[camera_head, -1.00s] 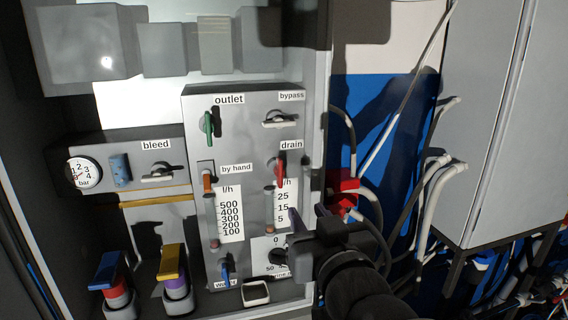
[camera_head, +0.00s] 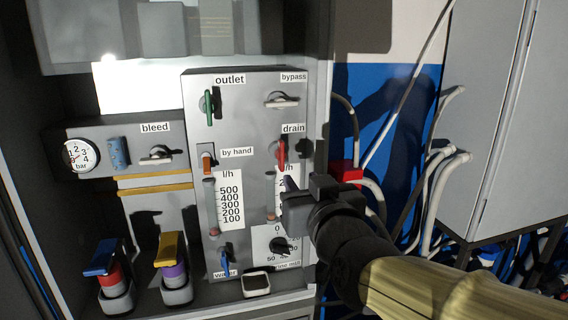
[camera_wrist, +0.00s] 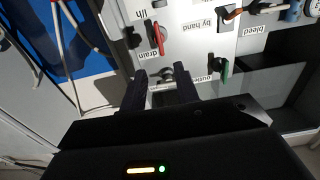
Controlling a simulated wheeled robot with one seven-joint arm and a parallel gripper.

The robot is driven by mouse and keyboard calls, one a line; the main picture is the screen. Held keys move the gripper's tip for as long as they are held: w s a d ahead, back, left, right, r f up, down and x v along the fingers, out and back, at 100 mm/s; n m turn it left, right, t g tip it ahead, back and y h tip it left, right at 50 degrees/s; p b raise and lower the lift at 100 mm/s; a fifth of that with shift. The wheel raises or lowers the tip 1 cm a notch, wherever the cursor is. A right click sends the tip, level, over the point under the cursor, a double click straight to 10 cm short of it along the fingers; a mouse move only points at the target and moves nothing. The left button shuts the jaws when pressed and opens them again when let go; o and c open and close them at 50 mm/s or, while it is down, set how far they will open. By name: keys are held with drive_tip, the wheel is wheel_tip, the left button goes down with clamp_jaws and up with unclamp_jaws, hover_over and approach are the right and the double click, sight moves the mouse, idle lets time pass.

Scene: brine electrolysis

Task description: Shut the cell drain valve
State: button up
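The drain valve has a red lever handle (camera_head: 282,152) hanging upright under the "drain" label (camera_head: 293,128) on the grey panel. In the wrist view, which is turned over, the red handle (camera_wrist: 158,38) lies beyond my fingertips, beside its label. My gripper (camera_head: 288,188) is in front of the panel, just below the handle in the head view, apart from it. In the wrist view my gripper (camera_wrist: 160,72) is open and empty, with the bypass valve (camera_wrist: 167,76) showing behind the gap. The head view hides most of my fingers.
The green outlet handle (camera_head: 209,104) and pale bypass handle (camera_head: 281,101) sit above. The by hand valve (camera_head: 208,162) is left, with flow scales (camera_head: 230,200) below. Hoses (camera_head: 440,165) and a grey cabinet (camera_head: 500,110) stand right.

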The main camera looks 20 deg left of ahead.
sight(282, 155)
drive_tip(key=p+x, duration=0.4)
drive_tip(key=x, duration=0.9)
drive_tip(key=shift+w, duration=0.2)
clamp_jaws()
